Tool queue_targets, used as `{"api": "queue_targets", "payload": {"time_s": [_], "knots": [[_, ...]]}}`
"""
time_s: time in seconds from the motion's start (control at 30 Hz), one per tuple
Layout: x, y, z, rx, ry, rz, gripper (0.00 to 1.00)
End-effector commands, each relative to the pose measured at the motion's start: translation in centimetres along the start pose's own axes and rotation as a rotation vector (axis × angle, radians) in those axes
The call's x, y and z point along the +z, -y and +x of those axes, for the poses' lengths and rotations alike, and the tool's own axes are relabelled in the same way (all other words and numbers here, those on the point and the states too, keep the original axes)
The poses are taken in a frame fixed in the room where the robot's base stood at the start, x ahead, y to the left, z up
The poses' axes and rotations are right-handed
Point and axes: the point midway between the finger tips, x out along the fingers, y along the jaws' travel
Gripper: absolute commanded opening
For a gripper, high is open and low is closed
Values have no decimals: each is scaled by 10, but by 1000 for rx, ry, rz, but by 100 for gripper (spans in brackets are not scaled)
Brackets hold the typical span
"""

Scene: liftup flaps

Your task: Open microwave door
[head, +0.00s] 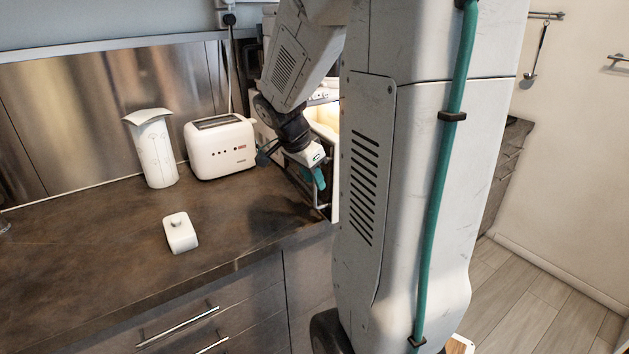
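The microwave stands on the counter, mostly hidden behind my arm and column. A strip of its bright, lit interior (328,117) shows between them. A dark panel with a metal bar, which looks like the microwave door (308,190), shows beside and below my gripper; it appears to stand at least partly open. My gripper (319,180), with teal fingers, points down at this door's edge near the bar. I cannot tell whether the fingers touch the bar or are closed on it.
A white toaster (220,148) stands left of my gripper, with a white paper-like canister (154,150) farther left. A small white lidded dish (180,233) sits near the front of the dark counter (90,260). Drawers with metal handles are below. Open floor lies at the right.

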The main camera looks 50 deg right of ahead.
Motion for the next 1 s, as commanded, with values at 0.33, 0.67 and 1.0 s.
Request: {"api": "queue_targets", "payload": {"time_s": [0.33, 0.67, 1.0], "knots": [[0, 1, -55, -3, 0, -1, 32], [0, 0, -63, -1, 1, 0, 32], [0, 0, -62, -1, 1, 0, 32]]}}
